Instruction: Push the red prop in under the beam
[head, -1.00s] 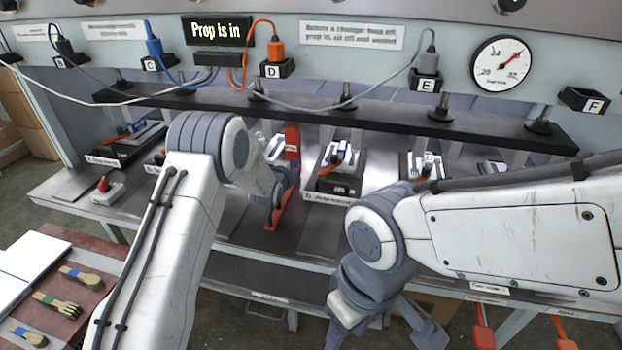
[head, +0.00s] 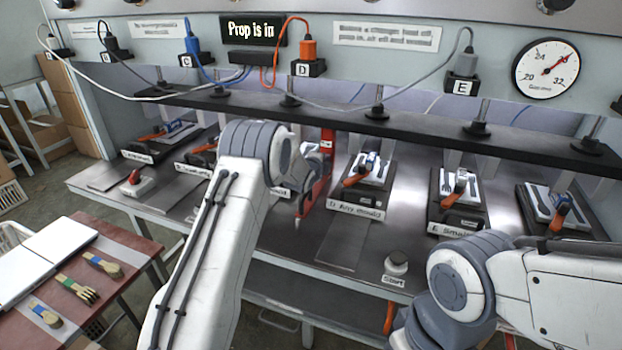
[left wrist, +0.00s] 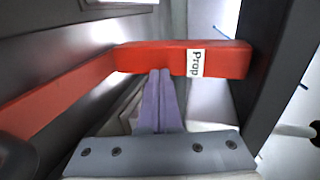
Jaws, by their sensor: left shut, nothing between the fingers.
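The red prop (head: 327,150) stands upright, its top end at the black beam (head: 420,127) and a red foot running forward along the bench. In the left wrist view, the prop (left wrist: 225,60) carries a "Prop" label and its end meets the dark beam (left wrist: 278,75). My left gripper (left wrist: 160,73) is shut and empty, its fingertips at the prop's front face and seemingly touching it. In the head view my left arm hides part of the prop's surroundings. My right gripper's fingers are outside the picture.
Several moulds with orange-handled clamps, such as the Any mould (head: 362,185), stand along the bench beneath the beam. A start button (head: 396,263) sits at the bench's front. Cables hang above the beam. A side table (head: 112,245) with brushes is at lower left.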

